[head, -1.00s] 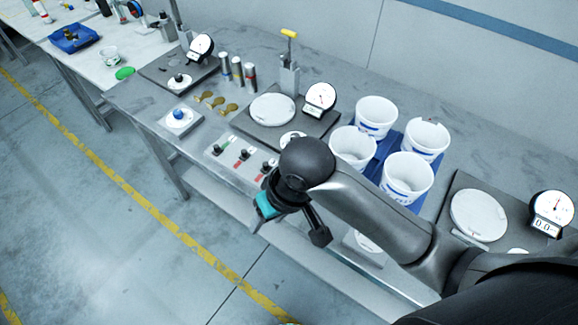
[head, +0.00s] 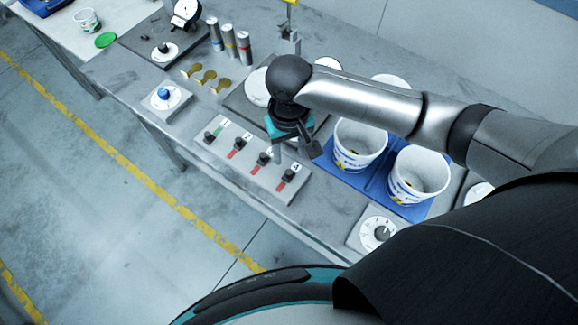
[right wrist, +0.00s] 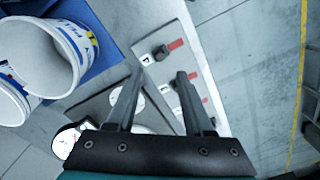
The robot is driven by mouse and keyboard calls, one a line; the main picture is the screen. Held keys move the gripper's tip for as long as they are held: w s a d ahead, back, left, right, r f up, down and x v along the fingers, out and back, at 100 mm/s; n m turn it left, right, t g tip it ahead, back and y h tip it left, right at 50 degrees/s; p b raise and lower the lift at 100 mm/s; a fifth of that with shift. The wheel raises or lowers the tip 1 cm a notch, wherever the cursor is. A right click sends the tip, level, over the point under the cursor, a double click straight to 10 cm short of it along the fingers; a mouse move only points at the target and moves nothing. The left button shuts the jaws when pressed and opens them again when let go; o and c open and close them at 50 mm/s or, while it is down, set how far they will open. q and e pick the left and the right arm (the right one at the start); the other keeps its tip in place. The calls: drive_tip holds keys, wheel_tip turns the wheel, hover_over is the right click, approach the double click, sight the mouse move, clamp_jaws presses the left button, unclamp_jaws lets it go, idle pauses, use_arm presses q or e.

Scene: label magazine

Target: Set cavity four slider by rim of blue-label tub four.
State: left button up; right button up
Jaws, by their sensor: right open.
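The slider panel (head: 250,165) is a grey plate at the bench's front edge with several black knobs on red or green tracks. The slider marked 4 (head: 289,175) is at its right end; it also shows in the right wrist view (right wrist: 160,52), ahead of the fingers. White tubs with blue and yellow labels stand on a blue mat (head: 375,186): a left front tub (head: 360,145) and a right front tub (head: 418,173). Their numbers are not readable. My right gripper (head: 294,155) is open and empty above the panel; its two fingers show apart in the right wrist view (right wrist: 158,80). My left gripper is out of view.
A white dial (head: 380,232) sits right of the panel at the front edge. A blue-knobbed box (head: 165,96), brass pieces (head: 206,78) and metal cylinders (head: 229,40) stand to the left. My right arm hides much of the back tubs and scale.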

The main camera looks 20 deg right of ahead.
sight(289, 172)
wheel_tip(289, 172, down, 8)
drive_tip(key=shift+b, duration=0.4)
drive_tip(key=shift+f, duration=0.5)
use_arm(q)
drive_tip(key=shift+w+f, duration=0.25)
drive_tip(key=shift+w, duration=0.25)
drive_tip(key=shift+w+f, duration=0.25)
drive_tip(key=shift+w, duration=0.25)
use_arm(e)
drive_tip(key=shift+f, duration=0.1)
drive_tip(key=shift+c, duration=0.2)
clamp_jaws()
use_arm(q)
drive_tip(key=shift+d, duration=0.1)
use_arm(e)
drive_tip(key=shift+w, duration=0.1)
